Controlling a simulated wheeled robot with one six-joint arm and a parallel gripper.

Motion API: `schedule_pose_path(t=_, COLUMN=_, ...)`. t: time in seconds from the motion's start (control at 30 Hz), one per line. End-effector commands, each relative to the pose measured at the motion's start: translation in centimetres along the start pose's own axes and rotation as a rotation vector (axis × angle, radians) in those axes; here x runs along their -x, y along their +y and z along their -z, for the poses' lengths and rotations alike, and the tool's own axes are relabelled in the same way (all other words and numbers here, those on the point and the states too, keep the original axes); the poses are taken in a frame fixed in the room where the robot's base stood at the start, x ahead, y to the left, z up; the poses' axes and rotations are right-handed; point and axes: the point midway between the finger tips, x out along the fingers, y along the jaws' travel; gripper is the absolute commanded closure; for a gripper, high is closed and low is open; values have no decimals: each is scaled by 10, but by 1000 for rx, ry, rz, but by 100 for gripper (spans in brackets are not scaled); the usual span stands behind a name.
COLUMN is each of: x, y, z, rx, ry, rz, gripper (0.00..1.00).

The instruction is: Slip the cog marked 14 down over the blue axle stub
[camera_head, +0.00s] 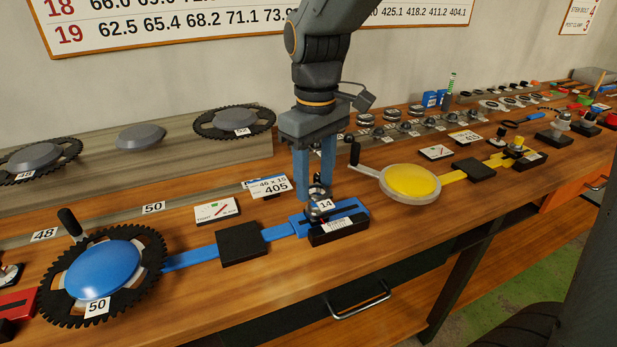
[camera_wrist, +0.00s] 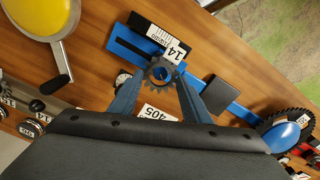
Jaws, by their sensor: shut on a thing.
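My gripper (camera_head: 316,186) points down over the blue stand, and its fingers are shut on the small dark cog (camera_head: 318,194) with the white tag 14. In the wrist view the toothed cog (camera_wrist: 153,80) sits between the fingertips (camera_wrist: 160,84), with its tag (camera_wrist: 174,53) on the far side. The blue stand (camera_head: 358,210) lies under the cog, with a black labelled block in front. Blue shows through the cog's hole in the wrist view. The stub itself is mostly hidden, and I cannot tell whether the cog is around it or just above it.
A blue disc with a chainring tagged 50 (camera_head: 104,272) and a crank stands left. A black block (camera_head: 241,242) sits on the blue bar. A yellow disc (camera_head: 411,181) with a crank stands right. A card marked 405 (camera_head: 268,187) lies behind. The bench front is clear.

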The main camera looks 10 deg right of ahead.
Motion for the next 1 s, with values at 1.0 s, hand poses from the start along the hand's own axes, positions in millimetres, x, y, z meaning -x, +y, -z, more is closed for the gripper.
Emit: schedule_pose_path(t=1.0, x=-7, y=0, z=0, rx=0, ry=-1, rz=0, gripper=79)
